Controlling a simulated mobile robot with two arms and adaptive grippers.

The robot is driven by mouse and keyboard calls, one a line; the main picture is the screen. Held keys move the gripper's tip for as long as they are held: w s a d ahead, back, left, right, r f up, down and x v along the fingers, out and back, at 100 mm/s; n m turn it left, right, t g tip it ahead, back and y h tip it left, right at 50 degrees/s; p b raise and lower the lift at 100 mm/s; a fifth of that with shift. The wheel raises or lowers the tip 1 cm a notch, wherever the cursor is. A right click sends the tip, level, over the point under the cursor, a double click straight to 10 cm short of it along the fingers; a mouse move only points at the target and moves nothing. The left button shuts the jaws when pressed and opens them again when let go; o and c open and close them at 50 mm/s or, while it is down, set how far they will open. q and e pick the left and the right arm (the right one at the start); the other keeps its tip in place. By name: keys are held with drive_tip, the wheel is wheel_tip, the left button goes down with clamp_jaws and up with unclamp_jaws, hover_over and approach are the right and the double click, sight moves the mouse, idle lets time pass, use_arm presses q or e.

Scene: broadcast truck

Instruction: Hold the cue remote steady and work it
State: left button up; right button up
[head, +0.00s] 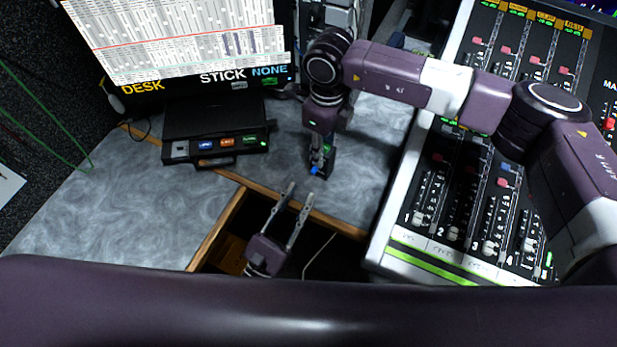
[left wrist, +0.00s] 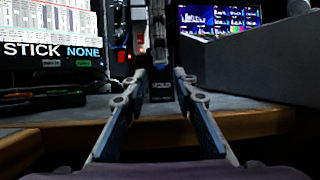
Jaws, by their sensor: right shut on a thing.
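The cue remote (head: 328,170) is a small black box with a blue button and a green mark, at the desk's front part in the head view. My right gripper (head: 322,153) comes down from above and is shut on it. The remote also shows in the left wrist view (left wrist: 161,93), upright between my left fingers, with small white print. I cannot tell if it touches the desk. My left gripper (head: 292,203) is open and empty, low in front of the desk edge, its fingers pointing at the remote but apart from it. It also shows in the left wrist view (left wrist: 158,101).
A black unit (head: 215,147) with coloured buttons sits on the grey desk (head: 150,205), under a monitor (head: 180,40) reading DESK, STICK, NONE. A fader console (head: 440,245) stands right. The desk has a wooden front edge (head: 325,219) with an open recess below it.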

sight(315, 169)
use_arm(q)
drive_tip(key=x, duration=0.5)
clamp_jaws()
